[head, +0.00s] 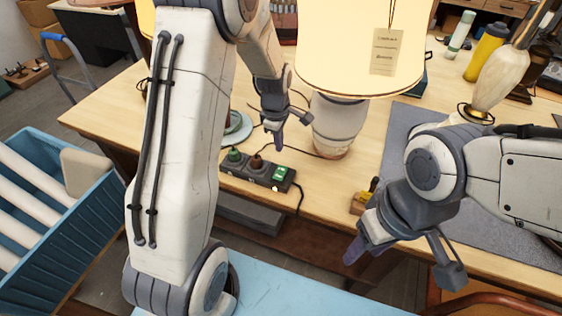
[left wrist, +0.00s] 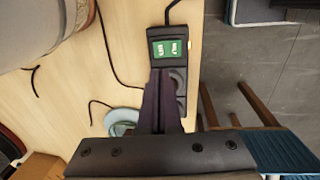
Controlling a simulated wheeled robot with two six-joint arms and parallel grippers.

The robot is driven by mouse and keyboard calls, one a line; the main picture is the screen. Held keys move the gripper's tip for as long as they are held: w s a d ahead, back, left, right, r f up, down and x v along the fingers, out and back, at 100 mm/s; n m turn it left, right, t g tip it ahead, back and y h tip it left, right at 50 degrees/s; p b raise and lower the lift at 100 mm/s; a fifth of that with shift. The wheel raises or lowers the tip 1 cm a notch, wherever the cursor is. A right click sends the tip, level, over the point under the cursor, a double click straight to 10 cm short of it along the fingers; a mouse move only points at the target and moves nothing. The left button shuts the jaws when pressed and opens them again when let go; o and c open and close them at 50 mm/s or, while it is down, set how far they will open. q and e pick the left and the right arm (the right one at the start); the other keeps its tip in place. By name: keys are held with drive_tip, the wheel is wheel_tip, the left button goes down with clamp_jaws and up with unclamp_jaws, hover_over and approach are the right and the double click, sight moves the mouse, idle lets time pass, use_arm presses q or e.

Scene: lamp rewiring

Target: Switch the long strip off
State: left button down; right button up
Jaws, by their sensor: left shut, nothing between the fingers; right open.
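A dark power strip (head: 258,174) lies along the table's front edge. Two plugs, one green (head: 234,154) and one brown (head: 256,161), sit in its sockets. A green panel with white marks (head: 281,173) is at its right end. In the left wrist view the strip (left wrist: 184,79) runs up the picture, with the green panel (left wrist: 168,48) near its upper end. My left gripper (head: 278,143) is shut and empty, pointing down above the strip near the panel; contact cannot be told. Its fingers (left wrist: 159,75) hide part of the strip. My right gripper (head: 402,268) is open and empty near the front edge.
A large lamp (head: 337,125) with a lit shade (head: 345,50) stands just behind the strip. A black cord (head: 298,198) leaves the strip's right end. A grey mat (head: 405,125) lies to the right. A blue crate (head: 55,235) is at the left.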

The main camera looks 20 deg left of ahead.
sight(281, 169)
use_arm(q)
drive_tip(key=f+p, duration=0.1)
drive_tip(key=f, duration=0.2)
drive_tip(key=w+f, duration=0.1)
drive_tip(key=f, duration=0.2)
drive_tip(key=f+p, duration=0.1)
drive_tip(key=f, duration=0.3)
drive_tip(key=shift+w+f+p, duration=0.1)
drive_tip(key=shift+w+p, duration=0.05)
drive_tip(key=shift+p, duration=0.15)
use_arm(e)
wheel_tip(281, 169, up, 3)
use_arm(q)
drive_tip(key=shift+a+f, duration=0.1)
drive_tip(key=shift+a, duration=0.05)
drive_tip(key=shift+d, duration=0.3)
drive_tip(key=shift+a, duration=0.15)
drive_tip(key=shift+s, duration=0.75)
use_arm(e)
drive_tip(key=shift+d+r, duration=0.25)
drive_tip(key=shift+d, duration=0.25)
